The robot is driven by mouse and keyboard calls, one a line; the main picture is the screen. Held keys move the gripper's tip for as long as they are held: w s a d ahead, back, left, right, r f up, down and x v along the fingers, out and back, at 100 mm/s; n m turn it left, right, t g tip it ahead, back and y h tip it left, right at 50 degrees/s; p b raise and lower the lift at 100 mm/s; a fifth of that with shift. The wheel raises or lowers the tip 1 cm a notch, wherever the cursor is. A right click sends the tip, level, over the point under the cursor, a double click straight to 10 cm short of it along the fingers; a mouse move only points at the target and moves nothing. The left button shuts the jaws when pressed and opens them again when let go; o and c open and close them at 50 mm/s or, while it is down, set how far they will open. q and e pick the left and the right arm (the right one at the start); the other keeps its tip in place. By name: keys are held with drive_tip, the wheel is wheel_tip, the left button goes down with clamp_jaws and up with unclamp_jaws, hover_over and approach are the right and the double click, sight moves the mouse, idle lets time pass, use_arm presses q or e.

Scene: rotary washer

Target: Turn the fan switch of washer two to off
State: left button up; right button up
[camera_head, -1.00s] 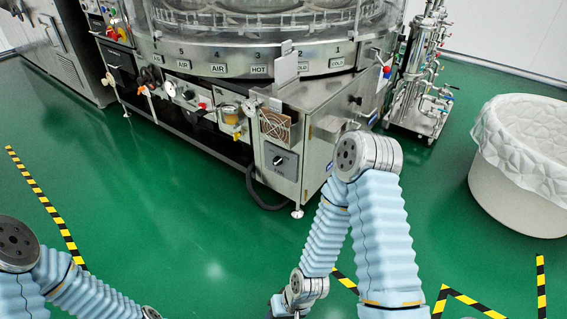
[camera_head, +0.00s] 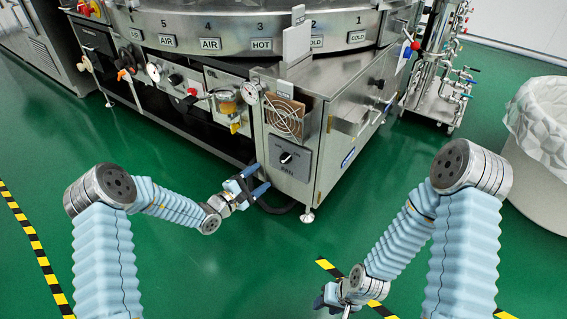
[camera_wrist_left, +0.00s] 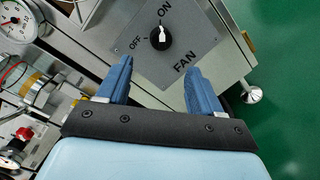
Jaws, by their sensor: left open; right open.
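The fan switch (camera_head: 286,158) is a black rotary knob on a grey panel at the washer's front corner. In the left wrist view the knob (camera_wrist_left: 161,38) has a white pointer aimed up at the ON mark, with OFF to its left. The FAN label (camera_wrist_left: 186,62) is beside it. My left gripper (camera_head: 259,180) is in front of and left of the panel, lower than the knob. In its wrist view the open blue fingers (camera_wrist_left: 158,70) point at the panel, with the knob apart beyond them. My right gripper (camera_head: 332,299) is low at the bottom, away from the washer, and only partly visible.
A fan grille (camera_head: 284,117) is above the switch. Gauges and valves (camera_head: 225,100) project from the washer's front to the left. A black hose (camera_head: 272,207) lies below the panel. A white lined bin (camera_head: 545,130) stands at right. The green floor between my arms is clear.

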sight(281, 162)
use_arm(q)
drive_tip(key=b+x, duration=0.1)
drive_tip(key=x, duration=0.9)
drive_tip(key=c, duration=1.1)
drive_tip(key=shift+o, duration=0.2)
drive_tip(key=shift+f, duration=0.1)
